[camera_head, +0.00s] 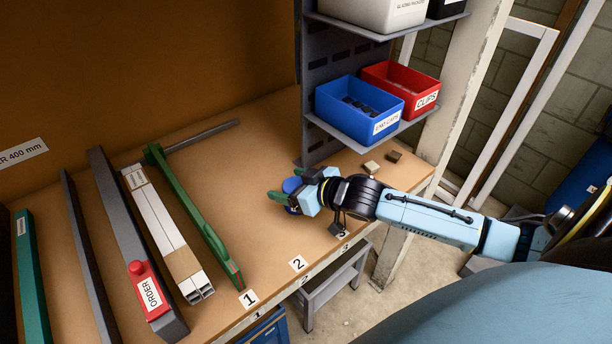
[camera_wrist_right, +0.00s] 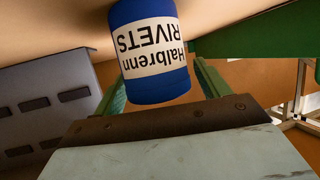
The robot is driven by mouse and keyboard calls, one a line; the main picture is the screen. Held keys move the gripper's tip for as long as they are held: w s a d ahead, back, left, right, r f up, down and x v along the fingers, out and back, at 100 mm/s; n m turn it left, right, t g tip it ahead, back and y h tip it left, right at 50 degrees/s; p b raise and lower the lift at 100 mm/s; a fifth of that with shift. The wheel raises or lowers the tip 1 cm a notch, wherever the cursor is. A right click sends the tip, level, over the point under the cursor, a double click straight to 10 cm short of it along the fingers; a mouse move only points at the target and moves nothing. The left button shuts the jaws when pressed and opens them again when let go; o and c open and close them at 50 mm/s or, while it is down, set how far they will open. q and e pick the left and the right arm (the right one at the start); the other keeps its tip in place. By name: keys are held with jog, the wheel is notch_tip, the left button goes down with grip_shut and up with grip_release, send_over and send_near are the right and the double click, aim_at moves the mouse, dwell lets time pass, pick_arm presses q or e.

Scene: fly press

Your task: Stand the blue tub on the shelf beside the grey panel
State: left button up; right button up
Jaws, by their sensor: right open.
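The blue tub (camera_head: 291,186) stands on the wooden bench top, partly hidden by my right gripper (camera_head: 288,184). In the right wrist view the tub (camera_wrist_right: 150,55) shows a white label reading "Halbrenn RIVETS", upside down in that picture. My right gripper is open, its green fingers on either side of the tub; I cannot tell whether they touch it. The grey panel (camera_head: 335,66) rises at the back right of the bench and also shows in the wrist view (camera_wrist_right: 45,105). Small grey shelves (camera_head: 322,124) stick out from it. My left gripper is not in view.
A blue END CAPS bin (camera_head: 345,118) and a red CLIPS bin (camera_head: 410,90) fill the lower shelf; a white bin (camera_head: 375,8) is above. Two small blocks (camera_head: 371,167) lie below. Long profiles (camera_head: 165,235) cover the bench's left. Bench between them and my gripper is clear.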

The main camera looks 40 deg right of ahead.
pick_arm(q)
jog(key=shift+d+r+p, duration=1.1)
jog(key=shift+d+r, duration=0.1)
pick_arm(e)
jog(key=v, duration=1.1)
jog(key=shift+s, duration=0.35)
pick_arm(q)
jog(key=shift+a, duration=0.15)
pick_arm(e)
jog(key=shift+d, duration=0.15)
